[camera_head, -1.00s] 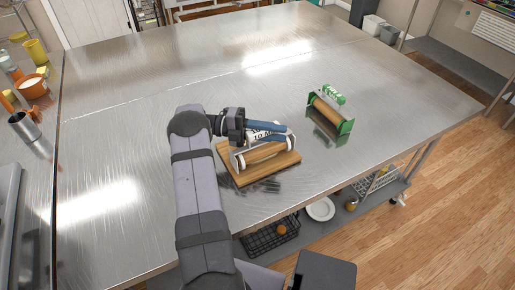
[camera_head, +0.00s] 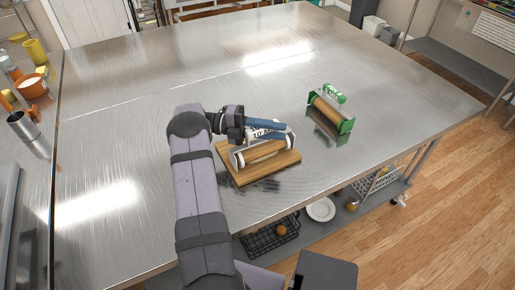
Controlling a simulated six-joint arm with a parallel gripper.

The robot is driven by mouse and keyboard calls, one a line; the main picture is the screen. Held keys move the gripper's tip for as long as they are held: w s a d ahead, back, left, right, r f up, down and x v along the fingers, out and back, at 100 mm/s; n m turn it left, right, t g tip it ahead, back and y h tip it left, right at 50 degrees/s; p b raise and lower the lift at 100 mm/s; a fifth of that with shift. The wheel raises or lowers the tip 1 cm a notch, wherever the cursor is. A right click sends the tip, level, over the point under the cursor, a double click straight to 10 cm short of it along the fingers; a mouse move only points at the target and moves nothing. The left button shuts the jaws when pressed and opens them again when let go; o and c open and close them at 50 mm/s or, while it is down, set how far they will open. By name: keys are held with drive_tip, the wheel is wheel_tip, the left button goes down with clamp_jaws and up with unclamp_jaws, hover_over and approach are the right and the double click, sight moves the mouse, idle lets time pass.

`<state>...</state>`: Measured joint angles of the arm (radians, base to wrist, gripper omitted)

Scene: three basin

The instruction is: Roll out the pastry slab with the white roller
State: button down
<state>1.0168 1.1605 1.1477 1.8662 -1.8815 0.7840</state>
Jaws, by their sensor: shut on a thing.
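The white roller (camera_head: 238,160), a white frame around a tan cylinder, is over a brown wooden board (camera_head: 265,175) near the table's front edge. My gripper (camera_head: 279,127) reaches in from the left and is shut on the white roller at its top. Its blue fingers hide part of the roller's upper side. I cannot make out the pastry slab apart from the board and the tan cylinder. Whether the roller touches what lies below it is hard to tell.
A green roller (camera_head: 331,112) with a tan cylinder stands to the right on the steel table (camera_head: 150,110). The table behind is clear. A side counter on the left holds a metal cup (camera_head: 23,126) and an orange container (camera_head: 32,87). A low shelf lies under the front edge.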

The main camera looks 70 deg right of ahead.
drive_tip(key=shift+w+d+f+b, duration=0.25)
drive_tip(key=shift+w+d+b, duration=0.95)
drive_tip(key=shift+b, duration=0.95)
drive_tip(key=shift+w+d+r+b, duration=0.25)
drive_tip(key=shift+r+b, duration=0.05)
drive_tip(key=shift+f+b, duration=0.25)
drive_tip(key=shift+b, duration=0.5)
drive_tip(key=shift+w+d+r+p, duration=0.1)
drive_tip(key=shift+w+d+p, duration=0.2)
drive_tip(key=shift+w+d, duration=0.75)
